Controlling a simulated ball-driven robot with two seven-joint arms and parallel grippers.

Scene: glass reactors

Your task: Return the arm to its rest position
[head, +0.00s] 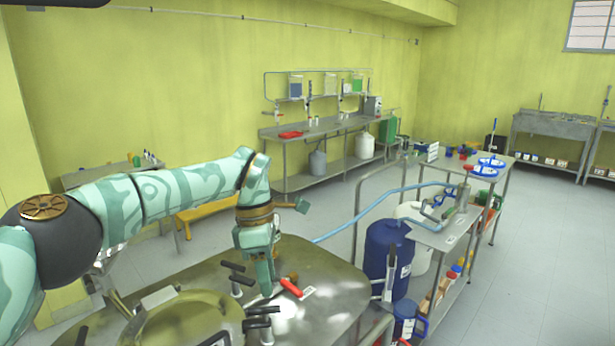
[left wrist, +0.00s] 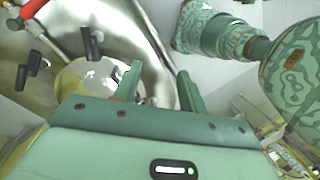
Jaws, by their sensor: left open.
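My left arm (head: 140,200), in pale and dark green, reaches in from the left of the head view and bends down at the wrist. My left gripper (head: 266,285) points down over the metal reactor top (head: 335,272), beside a red-handled valve (head: 291,287). In the left wrist view, the two green fingers of the left gripper (left wrist: 157,74) stand apart with nothing between them. The metal surface and a shiny rounded part lie behind them. Whether the fingertips touch the reactor cannot be told. My right gripper is not in view.
Black knobs (head: 262,310) stand up close to the gripper. A steel cart (head: 450,235) with a blue drum (head: 388,262) and a light blue hose (head: 385,200) stands to the right. A yellow bench (head: 205,210) is behind the arm. The floor at far right is clear.

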